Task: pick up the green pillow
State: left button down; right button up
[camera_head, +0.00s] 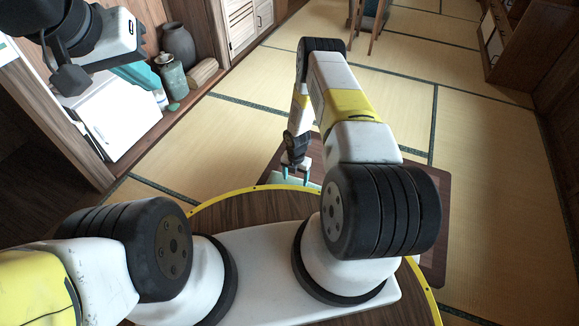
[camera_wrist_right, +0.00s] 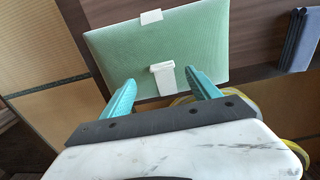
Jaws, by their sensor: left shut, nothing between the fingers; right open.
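The green pillow (camera_wrist_right: 195,45) lies flat on a dark brown wooden surface in the right wrist view, with a white tab near its far edge and a white block-like piece (camera_wrist_right: 162,78) near its near edge. In the head view only a pale green bit of the pillow (camera_head: 312,184) shows below my right gripper (camera_head: 297,173). My right gripper (camera_wrist_right: 160,78) is open, its teal fingers either side of the white piece; contact cannot be told. My left gripper (camera_head: 148,78) is shut and empty, up at the left, away from the pillow.
Tatami floor (camera_head: 400,85) is clear ahead and to the right. A white cabinet (camera_head: 110,115), a dark vase (camera_head: 178,45) and a teal jar (camera_head: 172,78) stand at left. A wooden cabinet (camera_head: 530,40) is far right. A dark grey object (camera_wrist_right: 299,38) stands right of the pillow.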

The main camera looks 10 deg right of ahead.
notch_tip(320, 180, down, 8)
jog(key=shift+s+d+r, duration=0.1)
jog(key=shift+s+d, duration=0.05)
grip_shut()
dwell(0.5)
